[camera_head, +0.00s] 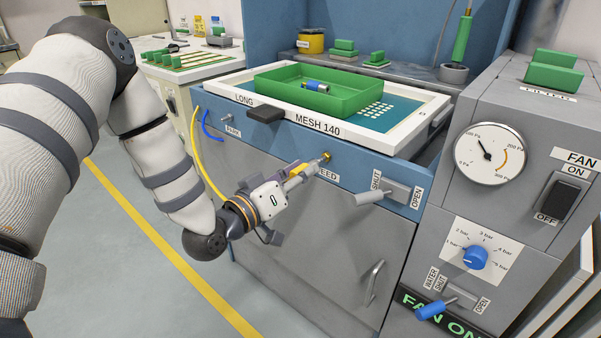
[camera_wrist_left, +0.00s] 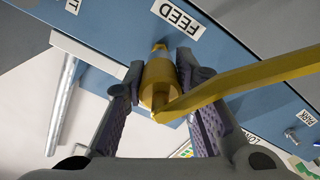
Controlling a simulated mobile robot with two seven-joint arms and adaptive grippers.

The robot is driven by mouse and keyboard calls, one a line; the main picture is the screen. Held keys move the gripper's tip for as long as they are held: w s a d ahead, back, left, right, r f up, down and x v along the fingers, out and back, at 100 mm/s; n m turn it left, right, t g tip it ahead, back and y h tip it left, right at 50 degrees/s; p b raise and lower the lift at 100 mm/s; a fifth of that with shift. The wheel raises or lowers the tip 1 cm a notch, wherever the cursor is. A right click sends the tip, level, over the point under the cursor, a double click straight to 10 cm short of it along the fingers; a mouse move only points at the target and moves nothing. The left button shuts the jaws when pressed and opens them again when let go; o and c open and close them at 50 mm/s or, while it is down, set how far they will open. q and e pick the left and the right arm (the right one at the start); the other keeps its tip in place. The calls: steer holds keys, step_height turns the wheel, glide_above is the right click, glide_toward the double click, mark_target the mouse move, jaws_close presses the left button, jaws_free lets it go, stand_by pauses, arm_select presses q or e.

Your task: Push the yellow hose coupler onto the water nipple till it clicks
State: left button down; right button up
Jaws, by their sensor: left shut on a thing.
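The yellow hose coupler (camera_wrist_left: 157,84) is between the two fingers of my left gripper (camera_wrist_left: 160,76), which is shut on it. In the head view the left gripper (camera_head: 302,170) is at the blue front panel, with a bit of the yellow coupler (camera_head: 298,171) showing. The brass water nipple (camera_head: 326,157) sticks out of the panel above the FEED label. In the wrist view the nipple (camera_wrist_left: 160,47) is in line with the coupler's front end, right at it. I cannot tell how far the coupler is on. My right gripper is not in view.
The yellow hose (camera_head: 197,158) runs from the panel's left end to my left gripper. A lever valve (camera_head: 392,191) marked SHUT and OPEN sits right of the nipple. A green tray (camera_head: 330,96) stands above on the white MESH 140 frame (camera_head: 360,137). The grey floor at left is clear.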

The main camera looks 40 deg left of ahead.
arm_select(q)
steer(key=shift+r, duration=0.1)
stand_by(0.4)
steer(key=shift+w, duration=0.2)
steer(key=shift+w, duration=0.2)
steer(key=shift+p, duration=0.3)
steer(key=shift+w, duration=0.15)
stand_by(0.4)
